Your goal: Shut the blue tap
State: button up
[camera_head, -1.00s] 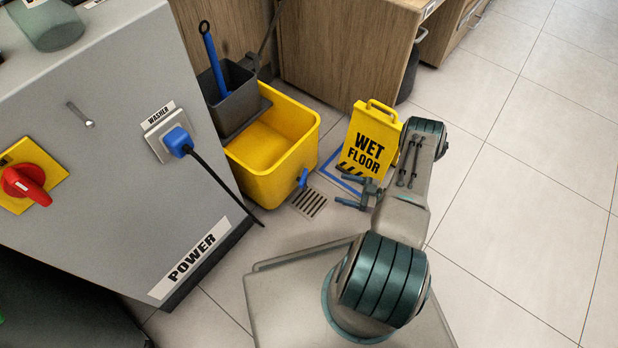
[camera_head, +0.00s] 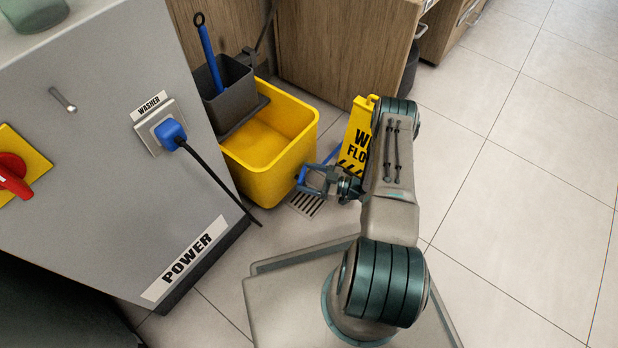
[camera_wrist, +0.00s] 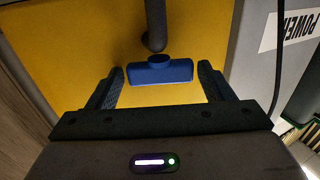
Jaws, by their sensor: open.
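The blue tap (camera_wrist: 160,72) is on the side of the yellow bucket (camera_head: 268,178). In the wrist view its bar-shaped handle lies crosswise between the two fingers of my gripper (camera_wrist: 163,84), with a gap on each side. A dark grey spout or rod (camera_wrist: 155,28) meets the handle from above in that view. My gripper is open and holds nothing. In the head view my gripper (camera_head: 312,180) is at the bucket's lower right side, and the tap (camera_head: 302,174) shows partly beside the fingers.
A floor drain (camera_head: 306,205) lies under the gripper. A yellow wet floor sign (camera_head: 356,135) stands behind my arm, partly hidden. A grey power cabinet (camera_head: 110,130) with a blue plug (camera_head: 170,133) and black cable stands left. Floor to the right is clear.

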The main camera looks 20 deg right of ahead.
jog(key=c, duration=0.7)
jog(key=m+t, duration=0.1)
jog(key=t+h+p, duration=0.1)
jog(key=m+t+h+p, duration=0.1)
jog(key=shift+s+a+r+m, duration=0.15)
jog(key=shift+s+m, duration=0.1)
jog(key=shift+m, duration=0.05)
jog(key=shift+s+a+f+m+t+h+p, duration=0.1)
jog(key=shift+m+t+h+p, duration=0.1)
jog(key=shift+m+t+h, duration=0.45)
jog(key=shift+a+f+m+t+h+p, duration=0.1)
jog(key=shift+m+t+h+p, duration=0.1)
jog(key=shift+m+t+h, duration=0.4)
jog(key=shift+n, duration=0.25)
jog(key=o, duration=0.7)
